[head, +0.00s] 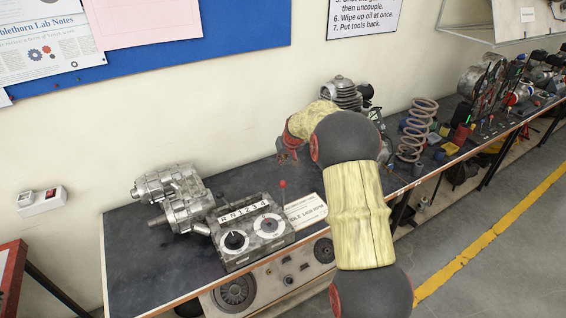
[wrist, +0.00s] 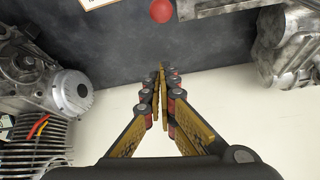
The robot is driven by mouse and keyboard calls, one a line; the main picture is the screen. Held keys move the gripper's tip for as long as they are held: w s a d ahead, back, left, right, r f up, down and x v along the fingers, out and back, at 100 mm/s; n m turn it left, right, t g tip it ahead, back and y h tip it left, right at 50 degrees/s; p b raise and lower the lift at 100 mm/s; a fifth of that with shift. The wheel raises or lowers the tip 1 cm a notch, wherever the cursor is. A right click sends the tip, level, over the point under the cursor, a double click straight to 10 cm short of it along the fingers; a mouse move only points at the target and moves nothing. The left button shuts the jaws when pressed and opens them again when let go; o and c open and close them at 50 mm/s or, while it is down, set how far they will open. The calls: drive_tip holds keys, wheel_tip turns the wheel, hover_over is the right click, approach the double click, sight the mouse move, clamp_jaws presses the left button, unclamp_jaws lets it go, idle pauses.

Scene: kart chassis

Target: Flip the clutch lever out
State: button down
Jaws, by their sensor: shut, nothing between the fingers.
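A lever with a red ball knob (head: 282,184), the likeliest clutch lever, stands at the back right of the grey control box (head: 251,235). Its stem looks upright in the head view. In the wrist view the red knob (wrist: 161,11) is at the top edge, and its stem is not clear. My gripper (head: 284,158) is over the bench's wall side, behind the knob and apart from it. In the wrist view its fingers (wrist: 162,70) meet at the tips, shut and empty. Part of my gripper is hidden by my arm in the head view.
A metal gearbox (head: 175,198) stands left of the control box; it shows at right in the wrist view (wrist: 288,45). A finned engine (head: 343,94) stands to the right, at left in the wrist view (wrist: 72,90). A white label plate (head: 306,211) lies beside the box. Bare bench lies between.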

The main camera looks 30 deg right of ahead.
wheel_tip(320, 180, down, 7)
drive_tip(key=b, duration=0.1)
drive_tip(key=shift+s+a, duration=0.2)
idle(0.5)
drive_tip(key=shift+f+b, duration=0.1)
drive_tip(key=shift+b, duration=0.55)
